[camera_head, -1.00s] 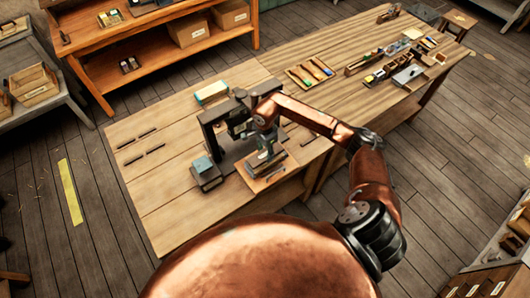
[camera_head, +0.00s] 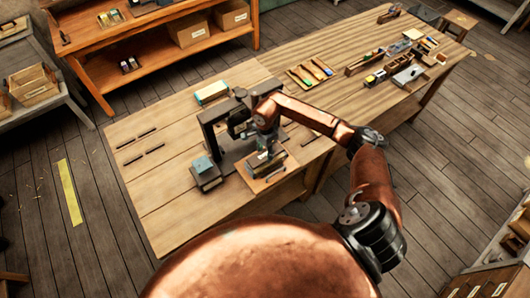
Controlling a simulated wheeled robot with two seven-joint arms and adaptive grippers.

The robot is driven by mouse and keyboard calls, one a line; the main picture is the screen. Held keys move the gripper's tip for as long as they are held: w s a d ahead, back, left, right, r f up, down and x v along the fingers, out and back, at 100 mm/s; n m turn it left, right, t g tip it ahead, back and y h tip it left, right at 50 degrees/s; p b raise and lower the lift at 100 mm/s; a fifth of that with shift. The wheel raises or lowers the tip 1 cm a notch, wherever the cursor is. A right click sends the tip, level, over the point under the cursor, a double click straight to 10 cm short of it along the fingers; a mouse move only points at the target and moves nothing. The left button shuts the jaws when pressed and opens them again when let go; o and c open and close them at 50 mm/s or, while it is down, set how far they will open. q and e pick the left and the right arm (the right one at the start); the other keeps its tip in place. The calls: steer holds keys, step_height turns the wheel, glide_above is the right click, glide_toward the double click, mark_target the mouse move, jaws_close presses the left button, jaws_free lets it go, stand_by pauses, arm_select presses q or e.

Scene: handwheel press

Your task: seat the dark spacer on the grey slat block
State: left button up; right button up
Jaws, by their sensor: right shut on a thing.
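My right gripper (camera_head: 263,145) is at the right side of the dark press, above a small wooden board. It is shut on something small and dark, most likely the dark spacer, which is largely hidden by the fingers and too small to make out. Just below it, a greyish block (camera_head: 261,165), which looks like the grey slat block, lies on the wooden board (camera_head: 277,176). I cannot tell whether the held piece touches the block. My left gripper is not in view.
The dark press frame (camera_head: 208,128) stands close to the left of my right gripper. A dark block with a teal top (camera_head: 202,164) is at the front left. A teal-topped box (camera_head: 212,92) lies behind. The table's left part is mostly clear.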

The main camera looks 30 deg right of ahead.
steer(key=shift+f+b, duration=0.95)
steer(key=shift+f, duration=0.1)
steer(key=o, duration=1.3)
steer(key=shift+r, duration=0.1)
step_height(320, 180, up, 12)
steer(key=shift+f, duration=0.1)
